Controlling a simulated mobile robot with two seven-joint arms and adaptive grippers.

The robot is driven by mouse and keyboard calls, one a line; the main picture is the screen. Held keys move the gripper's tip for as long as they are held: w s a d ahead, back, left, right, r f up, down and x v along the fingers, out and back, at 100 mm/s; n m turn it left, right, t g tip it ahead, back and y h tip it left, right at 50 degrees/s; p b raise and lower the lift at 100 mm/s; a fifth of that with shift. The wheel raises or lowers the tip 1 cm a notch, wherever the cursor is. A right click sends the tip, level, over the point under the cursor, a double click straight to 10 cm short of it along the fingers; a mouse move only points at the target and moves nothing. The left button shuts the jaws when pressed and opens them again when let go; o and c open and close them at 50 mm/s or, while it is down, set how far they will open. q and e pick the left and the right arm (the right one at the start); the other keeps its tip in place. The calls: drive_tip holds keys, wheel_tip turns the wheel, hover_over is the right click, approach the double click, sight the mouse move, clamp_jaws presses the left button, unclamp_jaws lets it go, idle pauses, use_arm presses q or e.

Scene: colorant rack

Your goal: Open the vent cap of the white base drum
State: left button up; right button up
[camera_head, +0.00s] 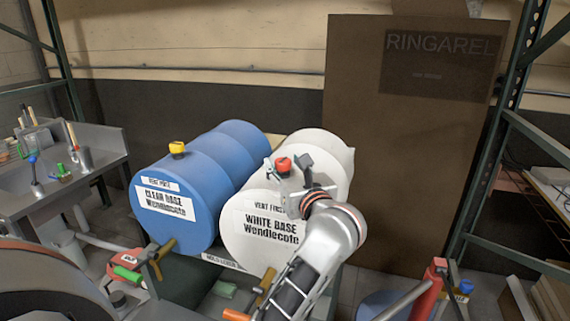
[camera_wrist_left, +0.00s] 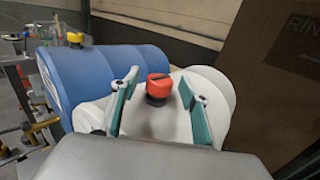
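The white base drum (camera_head: 320,150) lies on its side, its lettered face toward me. It fills the middle of the left wrist view (camera_wrist_left: 212,88). Its red vent cap (camera_head: 283,163) stands on top and shows in the left wrist view (camera_wrist_left: 158,84). My left gripper (camera_head: 290,170) is over the top of the drum at the cap. In the left wrist view its two green-padded fingers (camera_wrist_left: 156,100) are spread wide, one on each side of the cap, with gaps to it. Nothing is held. My right gripper is not in view.
A blue clear base drum (camera_head: 215,165) with a yellow cap (camera_head: 177,149) lies close beside on the left. Taps stick out below the drum faces. A tall brown panel (camera_head: 410,150) stands behind on the right. A grey sink bench (camera_head: 100,150) is at the far left.

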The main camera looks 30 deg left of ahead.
use_arm(q)
drive_tip(key=c, duration=1.1)
drive_tip(key=shift+n+g+y+b, duration=0.35)
drive_tip(key=shift+n+g+y, duration=0.3)
drive_tip(key=shift+g, duration=0.25)
drive_tip(key=o, duration=1.1)
drive_tip(key=shift+w, duration=0.1)
